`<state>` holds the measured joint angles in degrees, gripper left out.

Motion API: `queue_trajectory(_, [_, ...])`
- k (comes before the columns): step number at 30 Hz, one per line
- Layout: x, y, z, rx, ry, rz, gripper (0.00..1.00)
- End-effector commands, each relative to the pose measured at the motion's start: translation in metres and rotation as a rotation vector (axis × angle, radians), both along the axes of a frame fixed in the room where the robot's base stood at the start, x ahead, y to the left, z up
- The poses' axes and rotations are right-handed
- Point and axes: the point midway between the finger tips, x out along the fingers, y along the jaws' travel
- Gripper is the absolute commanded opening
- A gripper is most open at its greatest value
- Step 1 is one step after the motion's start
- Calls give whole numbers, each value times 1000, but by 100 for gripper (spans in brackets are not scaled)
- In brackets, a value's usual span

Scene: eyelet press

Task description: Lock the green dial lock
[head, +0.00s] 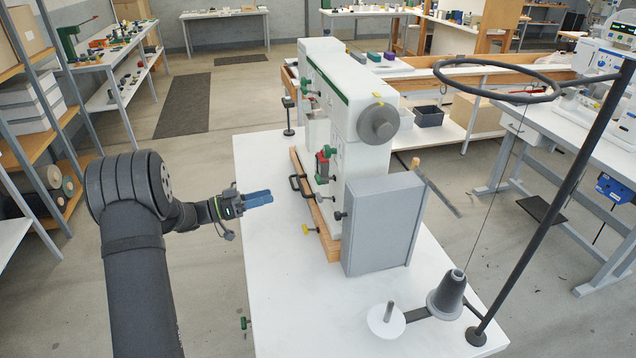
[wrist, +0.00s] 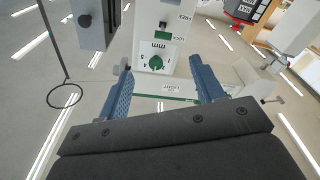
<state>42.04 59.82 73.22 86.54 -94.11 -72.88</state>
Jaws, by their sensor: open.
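The green dial (wrist: 156,62) is a small round knob on a white plate with dark marks around it, in the wrist view. A small plate with a green part sits just above it in that picture. My gripper (wrist: 160,70) is open, with one blue finger to each side of the dial in the picture. The fingers look apart from it, with nothing between them. In the head view my gripper (head: 258,198) is left of the white press (head: 345,110), clear of its face. I cannot make out the dial in the head view.
A grey box (head: 385,228) stands at the press's near end. A red and green part (head: 323,165) and black handles (head: 300,184) stick out from the press face. A thread spool (head: 448,294) and a post with a ring (head: 497,80) stand right. The white table's left side is clear.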

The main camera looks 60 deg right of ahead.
Motion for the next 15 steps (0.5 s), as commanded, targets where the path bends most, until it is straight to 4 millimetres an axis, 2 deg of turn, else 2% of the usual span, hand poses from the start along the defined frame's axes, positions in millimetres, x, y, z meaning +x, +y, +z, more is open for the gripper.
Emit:
queue_trajectory(3, [6,-5,14,-74,-173,-9,61])
queue_trajectory(8, [6,-10,18,-109,-253,-16,61])
queue_trajectory(15, [-21,-37,18,-108,-251,-19,61])
